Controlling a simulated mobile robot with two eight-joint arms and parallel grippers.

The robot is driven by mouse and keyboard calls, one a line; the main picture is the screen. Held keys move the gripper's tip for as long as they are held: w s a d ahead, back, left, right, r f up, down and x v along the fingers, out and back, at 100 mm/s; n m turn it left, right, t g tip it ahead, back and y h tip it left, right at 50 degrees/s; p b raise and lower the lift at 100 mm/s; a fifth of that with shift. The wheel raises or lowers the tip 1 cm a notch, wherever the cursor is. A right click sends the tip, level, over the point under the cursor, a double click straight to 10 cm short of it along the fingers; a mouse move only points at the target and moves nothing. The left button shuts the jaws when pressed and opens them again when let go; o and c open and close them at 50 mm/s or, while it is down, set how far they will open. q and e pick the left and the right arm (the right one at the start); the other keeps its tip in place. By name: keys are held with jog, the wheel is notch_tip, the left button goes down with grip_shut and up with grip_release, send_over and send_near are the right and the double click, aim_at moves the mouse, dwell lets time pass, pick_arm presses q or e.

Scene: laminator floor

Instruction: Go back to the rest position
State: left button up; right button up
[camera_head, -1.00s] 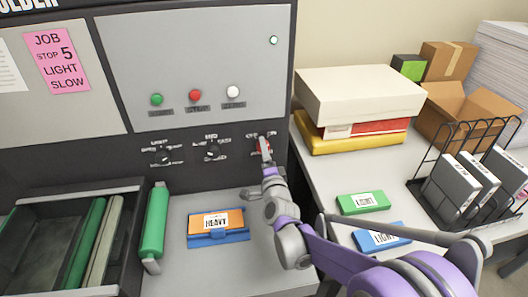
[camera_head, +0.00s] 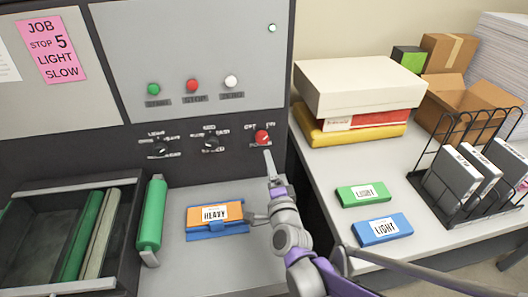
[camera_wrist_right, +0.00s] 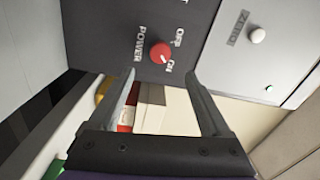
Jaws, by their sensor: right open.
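My right gripper (camera_head: 259,187) is open and empty in front of the machine's control panel, over the grey work surface. Its two spread fingers (camera_wrist_right: 165,95) also show in the right wrist view. The red POWER knob (camera_head: 262,137) is on the dark panel just beyond the upper fingertip. In the right wrist view the knob (camera_wrist_right: 160,53) stands clear of both fingers, with OFF and ON labels beside it. I cannot tell for sure which label it points to. My left gripper is not in view.
An orange and blue HEAVY pack (camera_head: 214,214) lies close to the lower finger. A green roller (camera_head: 152,215) and a dark bin (camera_head: 84,186) are at left. Green (camera_head: 363,195) and blue (camera_head: 382,229) LIGHT packs, stacked boxes (camera_head: 356,88) and a wire rack (camera_head: 417,182) are on the right table.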

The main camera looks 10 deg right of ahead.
jog(key=s+f+n+g, duration=0.3)
jog(key=s+n, duration=0.1)
jog(key=s, duration=0.2)
jog(key=s+f+n+g+y, duration=0.1)
jog(key=s+f+n+g, duration=0.2)
jog(key=s+n, duration=0.2)
jog(key=s+d+f+n+g, duration=0.1)
jog(key=s+f+n+g, duration=0.2)
jog(key=s, duration=0.3)
jog(key=shift+s+d+f+n+y, duration=0.1)
jog(key=shift+s+f+n+y, duration=0.3)
jog(key=shift+n, duration=0.3)
jog(key=s+d+f+n+g+h, duration=0.1)
jog(key=s+d+f+n+g, duration=0.2)
jog(key=s, duration=0.6)
jog(key=shift+s+d+f+g+h, duration=0.25)
jog(key=shift+d+f+g+h, duration=0.2)
jog(key=shift+f, duration=0.25)
